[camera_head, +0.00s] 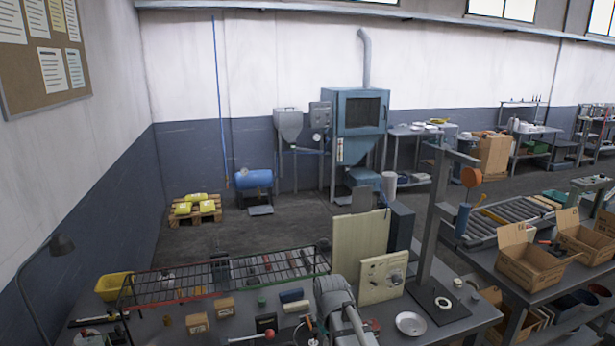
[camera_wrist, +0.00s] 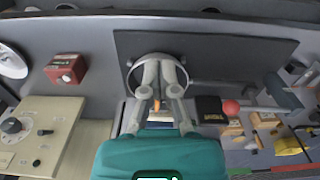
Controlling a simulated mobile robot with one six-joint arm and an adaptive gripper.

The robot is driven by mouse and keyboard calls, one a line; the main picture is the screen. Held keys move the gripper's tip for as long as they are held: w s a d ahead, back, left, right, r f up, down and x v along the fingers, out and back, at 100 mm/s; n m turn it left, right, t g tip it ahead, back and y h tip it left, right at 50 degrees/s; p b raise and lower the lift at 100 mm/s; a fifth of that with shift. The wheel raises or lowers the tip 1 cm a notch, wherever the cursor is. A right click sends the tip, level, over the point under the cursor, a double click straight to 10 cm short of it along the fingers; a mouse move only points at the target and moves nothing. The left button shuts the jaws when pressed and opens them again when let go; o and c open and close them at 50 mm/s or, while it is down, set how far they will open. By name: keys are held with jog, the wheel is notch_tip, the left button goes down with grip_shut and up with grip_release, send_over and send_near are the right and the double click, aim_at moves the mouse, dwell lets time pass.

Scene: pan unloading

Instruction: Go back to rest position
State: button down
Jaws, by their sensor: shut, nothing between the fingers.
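My gripper (camera_wrist: 157,88) is in the wrist view, with a teal body and pale grey fingers. The fingers are shut with nothing between them. They point toward a round, light-rimmed thing in front of a dark rectangular plate (camera_wrist: 215,60); the fingers cover part of it, and I cannot tell whether they touch it. A shiny round dish (camera_wrist: 12,62) shows at the left edge of the wrist view. In the head view, a silver round dish (camera_head: 410,323) lies on the bench front. I cannot make out my gripper's fingertips in the head view.
A panel with a dial (camera_head: 382,277) stands on the bench; a dial panel (camera_wrist: 40,130) also shows in the wrist view. A wire rack (camera_head: 230,275), small boxes (camera_head: 197,322) and a yellow bin (camera_head: 113,286) crowd the bench left. A post (camera_head: 433,225) rises at right, near open cartons (camera_head: 530,265).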

jog(key=s+d+f+m+b, duration=0.2)
jog(key=s+d+f+m, duration=0.1)
jog(key=s+d, duration=0.7)
jog(key=shift+d+f+m+b, duration=0.2)
jog(key=shift+d+m+b, duration=0.2)
jog(key=shift+d+m, duration=0.3)
jog(key=shift+s, duration=0.1)
